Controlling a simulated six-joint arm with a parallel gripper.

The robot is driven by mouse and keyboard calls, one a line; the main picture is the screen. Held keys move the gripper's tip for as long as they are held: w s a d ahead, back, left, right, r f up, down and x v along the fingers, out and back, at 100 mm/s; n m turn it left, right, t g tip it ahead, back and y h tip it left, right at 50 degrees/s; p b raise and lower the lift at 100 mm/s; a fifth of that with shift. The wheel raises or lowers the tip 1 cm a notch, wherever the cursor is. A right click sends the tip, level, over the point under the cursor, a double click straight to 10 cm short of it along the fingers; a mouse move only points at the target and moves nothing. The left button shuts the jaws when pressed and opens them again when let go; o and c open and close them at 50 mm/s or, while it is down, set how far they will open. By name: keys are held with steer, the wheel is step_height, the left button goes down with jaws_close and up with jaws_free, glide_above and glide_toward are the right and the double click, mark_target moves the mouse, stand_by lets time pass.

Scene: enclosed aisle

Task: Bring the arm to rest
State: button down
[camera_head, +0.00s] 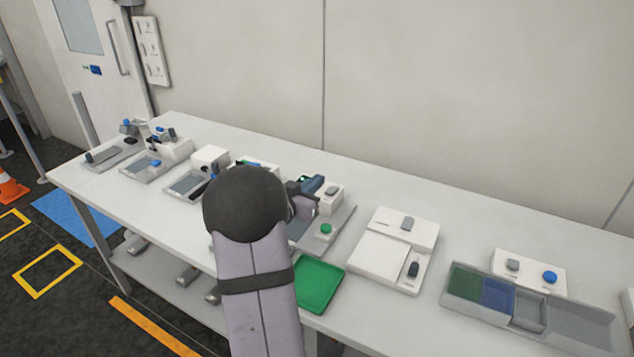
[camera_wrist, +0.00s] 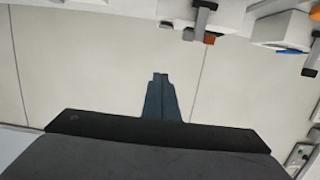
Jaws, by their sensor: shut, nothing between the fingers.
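My gripper (camera_wrist: 160,76) shows in the wrist view as two dark blue-grey fingers pressed together, with nothing between them. Plain pale wall panels lie behind the fingertips, and the fingers touch nothing in that view. In the head view my bent arm rises from the bottom edge in front of the long white table.
A green tray (camera_head: 320,285) lies at the table's front edge, right of my arm. A white panel unit (camera_head: 378,256) and a grey compartment tray (camera_head: 585,322) stand further right. Several small fixtures stand left. An orange cone (camera_head: 10,188) is on the floor.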

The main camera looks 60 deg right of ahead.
stand_by(0.3)
steer(key=w+a+n+t+y+p, duration=0.3)
steer(key=w+a+n+t+y, duration=0.3)
steer(key=w+a, duration=0.8)
steer(key=w+a+f+n+t+y+p, duration=0.1)
steer(key=w+a+f+n+y, duration=0.15)
steer(key=a, duration=0.85)
steer(key=w+a+f+n+t+y+p, duration=0.1)
steer(key=a+n+y+p, duration=0.2)
steer(key=a, duration=0.7)
steer(key=s+a+n+g+y, duration=0.3)
steer(key=s+a+y, duration=0.15)
steer(key=a, duration=0.55)
steer(key=s+a+n+g+p, duration=0.1)
steer(key=s+a+n+g, duration=0.2)
steer(key=s, duration=0.5)
steer(key=s+a+n+g+p, duration=0.15)
steer(key=s+a, duration=0.25)
steer(key=s, duration=0.4)
step_height(320, 180, down, 16)
steer(key=m+b, duration=0.1)
steer(key=b, duration=1.4)
steer(key=shift+w+a, duration=0.15)
steer(key=shift+w, duration=0.05)
